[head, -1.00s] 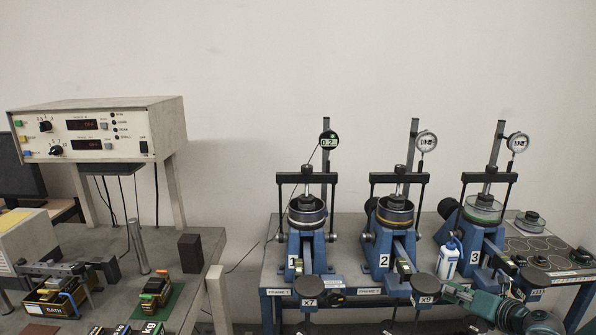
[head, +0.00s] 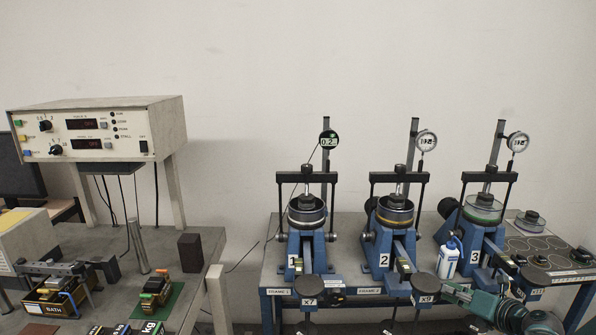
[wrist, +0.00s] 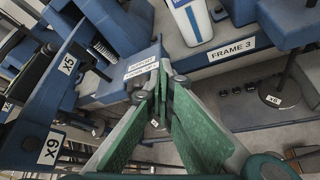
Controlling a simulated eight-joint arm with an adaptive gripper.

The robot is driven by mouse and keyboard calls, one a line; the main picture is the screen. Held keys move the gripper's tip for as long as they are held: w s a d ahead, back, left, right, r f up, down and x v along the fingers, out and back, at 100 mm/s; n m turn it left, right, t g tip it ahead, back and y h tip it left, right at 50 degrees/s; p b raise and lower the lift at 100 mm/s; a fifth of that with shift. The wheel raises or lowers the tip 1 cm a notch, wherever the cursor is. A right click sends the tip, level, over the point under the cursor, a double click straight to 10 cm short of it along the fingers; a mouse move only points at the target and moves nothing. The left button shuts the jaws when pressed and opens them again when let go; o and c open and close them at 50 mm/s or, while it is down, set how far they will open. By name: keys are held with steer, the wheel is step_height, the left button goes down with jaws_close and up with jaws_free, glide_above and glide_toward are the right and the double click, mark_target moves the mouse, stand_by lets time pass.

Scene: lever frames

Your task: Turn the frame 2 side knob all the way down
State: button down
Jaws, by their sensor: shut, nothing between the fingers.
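Frame 2 (head: 384,262) is the middle blue lever frame, with a black crossbar and a dial gauge on top. A dark round part (head: 370,205) shows at its upper left side; I cannot tell whether this is the side knob. My gripper (head: 449,289) is low at the right, beside the x9 hanger (head: 424,298) and in front of the frames. In the wrist view my gripper (wrist: 165,72) has its green fingers together and empty. Its tips are over or near a blue block with a white label (wrist: 141,67); contact cannot be told.
A white bottle (head: 448,258) stands between frames 2 and 3, and also shows in the wrist view (wrist: 191,20). Frame 1 (head: 294,262) is at the left and frame 3 (head: 476,256) at the right. The x9 arm (wrist: 48,145) is close on the left in the wrist view.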

steer(key=shift+a+r, duration=0.7)
steer(key=shift+a, duration=0.1)
stand_by(0.5)
steer(key=shift+a+r, duration=0.3)
steer(key=shift+a, duration=0.65)
stand_by(0.5)
steer(key=shift+r, duration=0.4)
steer(key=shift+s, duration=0.1)
stand_by(0.4)
steer(key=shift+s, duration=2.95)
steer(key=shift+d, duration=0.15)
steer(key=shift+s+d+f, duration=0.25)
steer(key=shift+d+f, duration=0.4)
steer(key=shift+d, duration=0.25)
steer(key=shift+s+d+f, duration=0.2)
steer(key=shift+d+f, duration=0.45)
steer(key=shift+d, duration=0.2)
steer(key=shift+w, duration=0.1)
steer(key=w, duration=0.6)
steer(key=shift+w, duration=0.4)
